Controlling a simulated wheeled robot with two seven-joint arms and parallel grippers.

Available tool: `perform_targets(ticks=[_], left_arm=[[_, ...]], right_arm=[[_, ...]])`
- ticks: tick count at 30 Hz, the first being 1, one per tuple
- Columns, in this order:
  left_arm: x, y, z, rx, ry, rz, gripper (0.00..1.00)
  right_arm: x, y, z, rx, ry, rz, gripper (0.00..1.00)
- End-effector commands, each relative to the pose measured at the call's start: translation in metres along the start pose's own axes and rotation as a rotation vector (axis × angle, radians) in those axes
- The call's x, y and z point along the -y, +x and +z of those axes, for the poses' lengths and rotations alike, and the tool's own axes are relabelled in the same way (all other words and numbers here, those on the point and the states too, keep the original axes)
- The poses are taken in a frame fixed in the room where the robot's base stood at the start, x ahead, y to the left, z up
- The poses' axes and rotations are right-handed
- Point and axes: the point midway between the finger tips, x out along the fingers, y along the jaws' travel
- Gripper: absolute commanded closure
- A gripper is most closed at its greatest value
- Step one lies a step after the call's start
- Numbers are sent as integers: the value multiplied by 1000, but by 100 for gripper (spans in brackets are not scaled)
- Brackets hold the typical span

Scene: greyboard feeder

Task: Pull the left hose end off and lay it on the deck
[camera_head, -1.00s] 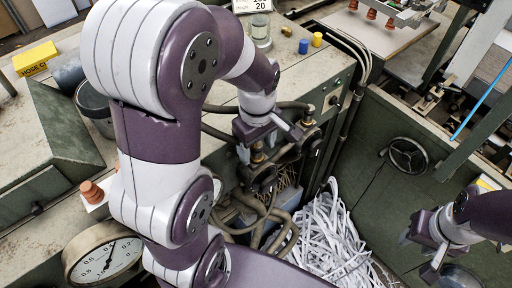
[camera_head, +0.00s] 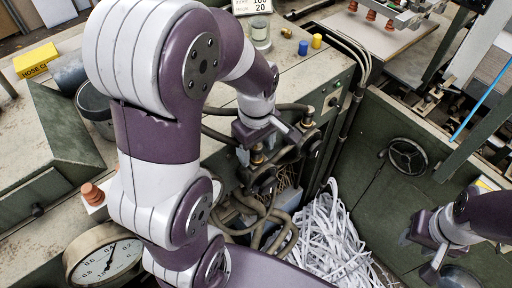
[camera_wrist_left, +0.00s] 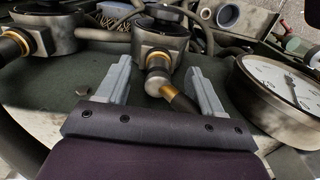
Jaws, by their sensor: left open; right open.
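My left gripper (camera_head: 266,143) is open at the front of the green machine, over a hose fitting (camera_head: 257,157) with a brass ring. In the left wrist view, the open fingers (camera_wrist_left: 160,88) stand on either side of this hose end (camera_wrist_left: 158,72), and I see no clear contact. The fitting still sits at the round metal housing (camera_wrist_left: 160,38). A second brass-ringed hose end (camera_wrist_left: 16,43) shows at far left in the wrist view. My right gripper (camera_head: 420,254) is open and empty at lower right.
A round gauge (camera_head: 104,262) stands at lower left, close right of the fingers in the wrist view (camera_wrist_left: 282,88). Shredded paper strips (camera_head: 325,235) fill the space below. A handwheel (camera_head: 407,156) is on the green panel. The machine top (camera_head: 290,72) holds small caps and a jar.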

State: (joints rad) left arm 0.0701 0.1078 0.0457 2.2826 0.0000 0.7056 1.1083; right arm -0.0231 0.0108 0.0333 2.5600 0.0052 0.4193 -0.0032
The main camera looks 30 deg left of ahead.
Motion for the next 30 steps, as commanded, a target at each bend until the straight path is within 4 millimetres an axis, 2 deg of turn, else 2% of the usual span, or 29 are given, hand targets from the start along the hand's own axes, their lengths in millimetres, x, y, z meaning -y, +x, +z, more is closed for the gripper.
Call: perform_targets(ticks=[9,14,15,23,30], left_arm=[[0,0,0,0,0,0,33],[0,0,0,0,0,1,85],[-1,0,0,-1,0,2,98],[-1,-1,0,0,0,1,100],[0,-10,0,0,0,1,100]], right_arm=[[0,-3,0,0,0,0,57],[0,-3,0,0,0,0,57],[0,-3,0,0,0,0,57],[0,-3,0,0,0,0,57],[0,-12,-1,0,0,0,57]])
